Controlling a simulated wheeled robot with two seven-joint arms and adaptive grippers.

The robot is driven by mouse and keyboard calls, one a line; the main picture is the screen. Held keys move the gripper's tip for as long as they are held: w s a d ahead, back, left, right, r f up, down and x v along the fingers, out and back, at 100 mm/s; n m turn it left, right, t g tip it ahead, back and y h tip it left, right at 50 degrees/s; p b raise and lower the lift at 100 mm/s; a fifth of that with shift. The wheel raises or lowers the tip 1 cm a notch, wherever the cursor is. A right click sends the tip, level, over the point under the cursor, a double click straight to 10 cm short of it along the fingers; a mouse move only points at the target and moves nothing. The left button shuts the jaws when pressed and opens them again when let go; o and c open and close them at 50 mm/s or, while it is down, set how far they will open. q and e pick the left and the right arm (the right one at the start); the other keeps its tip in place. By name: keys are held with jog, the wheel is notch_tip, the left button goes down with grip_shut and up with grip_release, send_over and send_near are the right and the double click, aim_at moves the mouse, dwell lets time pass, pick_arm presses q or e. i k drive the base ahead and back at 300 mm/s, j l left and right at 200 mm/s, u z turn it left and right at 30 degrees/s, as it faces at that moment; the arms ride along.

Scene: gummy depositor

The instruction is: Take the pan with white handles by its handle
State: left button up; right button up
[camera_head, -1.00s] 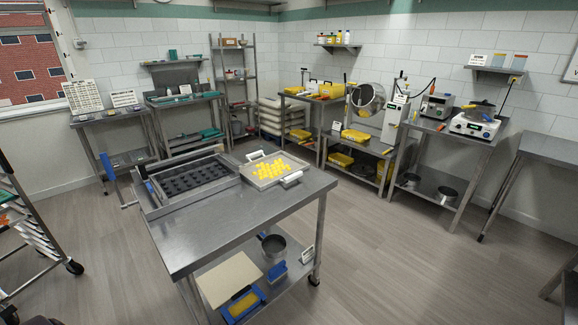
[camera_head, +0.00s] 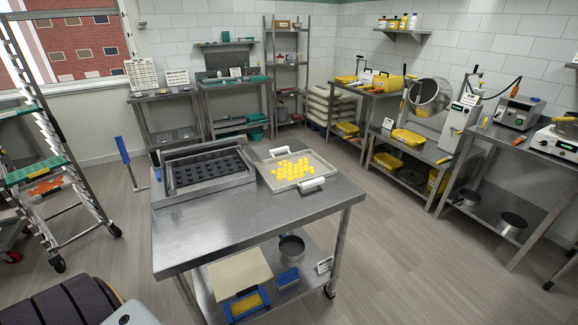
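The pan with white handles (camera_head: 268,178) lies flat on the near steel table, to the right of a dark mould tray, and holds several yellow gummy pieces (camera_head: 293,168). One white handle (camera_head: 311,184) is at its near right side. The other white handle (camera_head: 279,152) is at its far left side. Neither of my grippers shows in the head view, and nothing is holding the pan.
The near steel table (camera_head: 221,222) has free room at its front. The dark mould tray (camera_head: 208,171) takes up its back left. A tray rack (camera_head: 75,190) stands at left. Equipment benches line the right (camera_head: 511,199). Open floor (camera_head: 420,265) lies right of the table.

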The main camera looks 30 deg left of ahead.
aim_at(305, 169)
jog(key=i+l+u, duration=0.65)
jog(key=l, duration=0.2)
jog(key=i+l+u, duration=0.15)
jog(key=l, duration=0.25)
jog(key=l+u, duration=0.15)
jog(key=l, duration=0.25)
